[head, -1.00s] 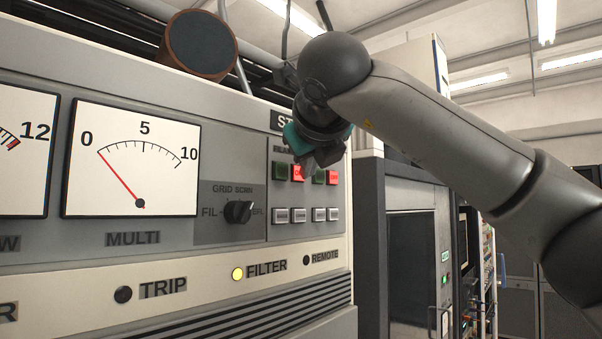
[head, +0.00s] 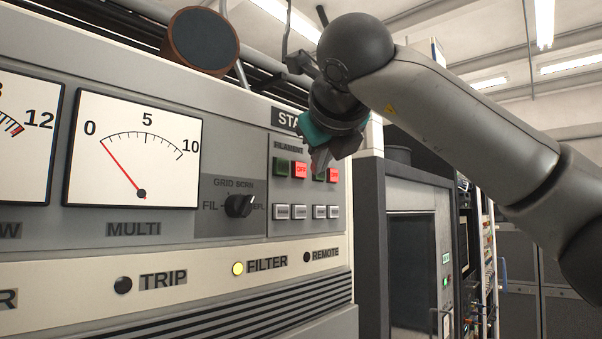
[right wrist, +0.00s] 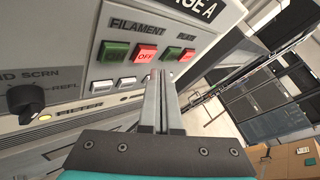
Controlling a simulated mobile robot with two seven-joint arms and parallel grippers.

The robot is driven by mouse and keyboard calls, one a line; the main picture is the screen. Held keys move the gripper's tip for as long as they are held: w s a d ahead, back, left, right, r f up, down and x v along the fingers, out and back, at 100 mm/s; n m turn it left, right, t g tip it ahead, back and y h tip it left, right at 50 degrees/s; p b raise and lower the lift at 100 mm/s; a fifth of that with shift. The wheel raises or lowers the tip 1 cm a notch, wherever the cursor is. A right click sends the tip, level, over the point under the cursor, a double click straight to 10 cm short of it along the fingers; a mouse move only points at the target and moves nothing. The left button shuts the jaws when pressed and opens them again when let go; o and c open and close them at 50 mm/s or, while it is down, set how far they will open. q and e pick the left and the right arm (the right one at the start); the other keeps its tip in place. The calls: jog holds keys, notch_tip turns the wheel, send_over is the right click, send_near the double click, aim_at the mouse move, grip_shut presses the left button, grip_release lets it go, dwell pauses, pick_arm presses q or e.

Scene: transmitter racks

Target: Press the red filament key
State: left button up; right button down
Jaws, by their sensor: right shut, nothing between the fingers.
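The red filament key (head: 300,170), marked OFF, sits on the cabinet's control panel under the FILAMENT label, right of a green key (head: 282,167). It also shows uncovered in the right wrist view (right wrist: 147,53). My right gripper (head: 320,164) is shut and empty, just right of the red filament key and in front of the plate keys. In the right wrist view its fingertips (right wrist: 163,74) appear below and to the right of the key, apart from it in the picture. I cannot tell the gap to the panel. My left gripper is not in view.
The red plate key (head: 333,175) lies close by on the right. Silver buttons (head: 282,212) line the panel below. A black rotary knob (head: 238,205) sticks out at the left. A rack cabinet stands beyond the panel's right edge.

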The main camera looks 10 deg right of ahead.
jog(key=s+d+b, duration=0.2)
jog(key=s, duration=0.1)
jog(key=shift+s+d, duration=0.2)
jog(key=shift+d, duration=0.1)
